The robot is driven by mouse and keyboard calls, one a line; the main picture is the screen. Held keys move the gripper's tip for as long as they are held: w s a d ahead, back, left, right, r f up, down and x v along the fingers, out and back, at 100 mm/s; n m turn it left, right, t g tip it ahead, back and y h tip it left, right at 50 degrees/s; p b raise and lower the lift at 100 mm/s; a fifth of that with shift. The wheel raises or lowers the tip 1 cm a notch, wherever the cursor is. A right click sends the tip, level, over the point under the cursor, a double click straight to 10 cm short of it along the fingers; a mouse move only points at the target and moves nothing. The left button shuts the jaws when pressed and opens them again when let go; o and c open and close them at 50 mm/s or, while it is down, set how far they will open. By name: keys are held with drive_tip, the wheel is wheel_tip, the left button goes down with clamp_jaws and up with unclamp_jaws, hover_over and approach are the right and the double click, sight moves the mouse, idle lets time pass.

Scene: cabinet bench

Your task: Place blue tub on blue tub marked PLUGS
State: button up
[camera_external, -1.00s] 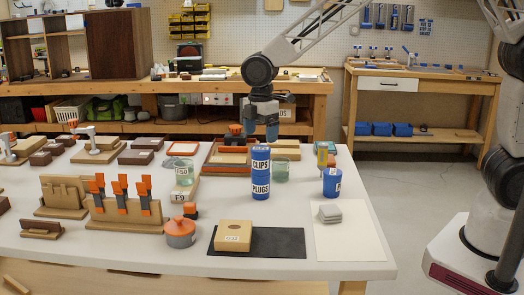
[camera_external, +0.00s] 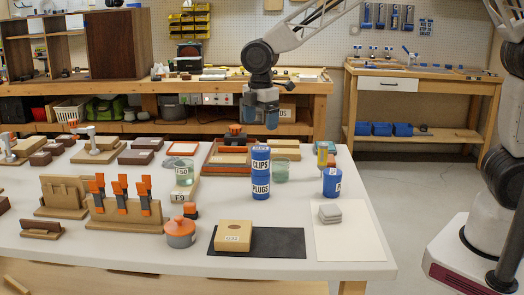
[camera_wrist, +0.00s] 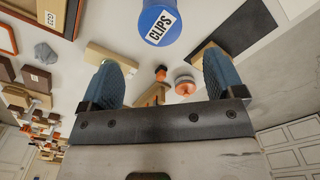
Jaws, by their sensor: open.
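A blue tub marked CLIPS (camera_external: 260,160) stands upright on top of the blue tub marked PLUGS (camera_external: 260,186) on the white table. In the wrist view the CLIPS tub (camera_wrist: 161,24) is beyond my fingertips, and the PLUGS tub is hidden beneath it. Another blue tub (camera_external: 332,182) with a partly turned label stands apart to the right. My gripper (camera_external: 260,121) is above and behind the stack, clear of it. In the wrist view my gripper (camera_wrist: 161,82) has its two blue-grey fingers wide apart with nothing between them.
A clear green-tinted cup (camera_external: 281,171) stands close right of the stack. Another glass (camera_external: 184,173) is to its left. A lidded grey pot (camera_external: 180,233), a box on a black mat (camera_external: 285,243) and grey coasters (camera_external: 330,213) lie nearer. An orange-brown tray (camera_external: 228,158) is behind.

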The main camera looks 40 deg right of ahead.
idle(0.3)
drive_tip(key=s+d+r+m, duration=0.3)
drive_tip(key=d+r, duration=0.1)
drive_tip(key=d, duration=0.5)
drive_tip(key=s+d+r+m+t, duration=0.1)
drive_tip(key=s+d+r+m, duration=0.25)
drive_tip(key=d, duration=0.55)
drive_tip(key=s+d+r+m, duration=0.2)
drive_tip(key=s+d+r, duration=0.2)
drive_tip(key=d, duration=0.5)
drive_tip(key=s+d+m, duration=0.5)
drive_tip(key=s+d, duration=0.3)
drive_tip(key=s, duration=0.2)
drive_tip(key=s+d+m+t, duration=0.1)
drive_tip(key=s+d+m, duration=0.3)
drive_tip(key=s+d, duration=0.3)
drive_tip(key=s, duration=0.3)
drive_tip(key=shift+d+f+m+t, duration=0.3)
drive_tip(key=shift+d+f+m, duration=0.05)
drive_tip(key=shift+d+f, duration=0.05)
